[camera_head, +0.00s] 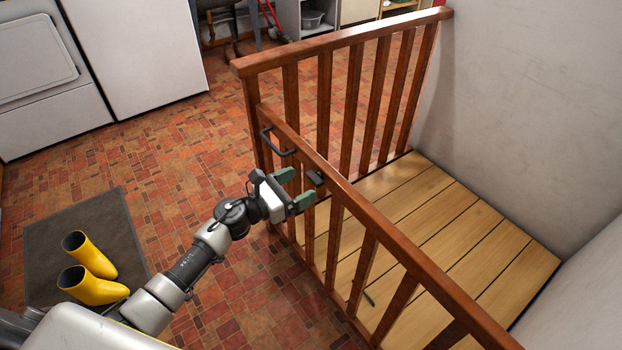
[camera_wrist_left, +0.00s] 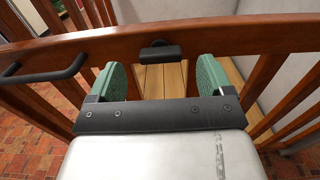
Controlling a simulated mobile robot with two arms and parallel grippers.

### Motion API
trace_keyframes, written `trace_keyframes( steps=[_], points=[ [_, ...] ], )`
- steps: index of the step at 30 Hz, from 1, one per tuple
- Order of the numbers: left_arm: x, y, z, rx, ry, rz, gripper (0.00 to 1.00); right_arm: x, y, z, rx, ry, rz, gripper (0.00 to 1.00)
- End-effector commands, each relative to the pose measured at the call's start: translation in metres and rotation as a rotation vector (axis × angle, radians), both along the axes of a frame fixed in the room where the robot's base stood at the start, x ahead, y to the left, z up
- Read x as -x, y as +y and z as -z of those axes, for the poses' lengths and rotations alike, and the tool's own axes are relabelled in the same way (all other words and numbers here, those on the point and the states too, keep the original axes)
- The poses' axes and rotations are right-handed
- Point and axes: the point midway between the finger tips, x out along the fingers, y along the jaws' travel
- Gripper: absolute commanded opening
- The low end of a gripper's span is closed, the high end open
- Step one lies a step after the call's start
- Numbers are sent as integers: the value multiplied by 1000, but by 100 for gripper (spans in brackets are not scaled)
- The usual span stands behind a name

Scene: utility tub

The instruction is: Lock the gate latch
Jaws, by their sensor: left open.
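The wooden gate (camera_head: 352,205) has a brown top rail and balusters and stands in line with its post at the left end. A dark latch (camera_head: 315,178) sits on the gate's rail; in the left wrist view the latch (camera_wrist_left: 160,51) is a small black block on the rail. A black handle (camera_head: 277,143) is fixed to the rail nearer the post, also seen at left in the wrist view (camera_wrist_left: 45,66). My left gripper (camera_head: 295,188) is open and empty beside the rail, its green fingers (camera_wrist_left: 160,82) on either side of the latch in the wrist view, apart from it. My right gripper is out of view.
A wooden railing (camera_head: 340,42) runs from the post to the wall around a plank landing (camera_head: 430,225). Yellow boots (camera_head: 92,272) stand on a grey mat (camera_head: 85,235) at left. White appliances (camera_head: 135,50) stand behind. Tiled floor between is clear.

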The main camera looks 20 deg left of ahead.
Motion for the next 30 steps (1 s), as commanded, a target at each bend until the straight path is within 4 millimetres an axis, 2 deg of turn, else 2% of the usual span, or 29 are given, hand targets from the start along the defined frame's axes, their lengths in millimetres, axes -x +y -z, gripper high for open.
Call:
trace_keyframes(
  steps=[3, 7, 19, 28, 30],
  points=[
    [-16, -13, 0, 4, 0, 1, 81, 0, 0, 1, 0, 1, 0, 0],
    [-27, -21, 0, 3, 1, 0, 81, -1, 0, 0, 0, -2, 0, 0],
    [-32, -25, 1, 1, 2, 0, 79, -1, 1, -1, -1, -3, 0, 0],
    [-32, -25, 1, 2, 3, 0, 33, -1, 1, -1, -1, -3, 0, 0],
    [-32, -25, 1, 2, 3, 0, 32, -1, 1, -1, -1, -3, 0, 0]
  ],
)
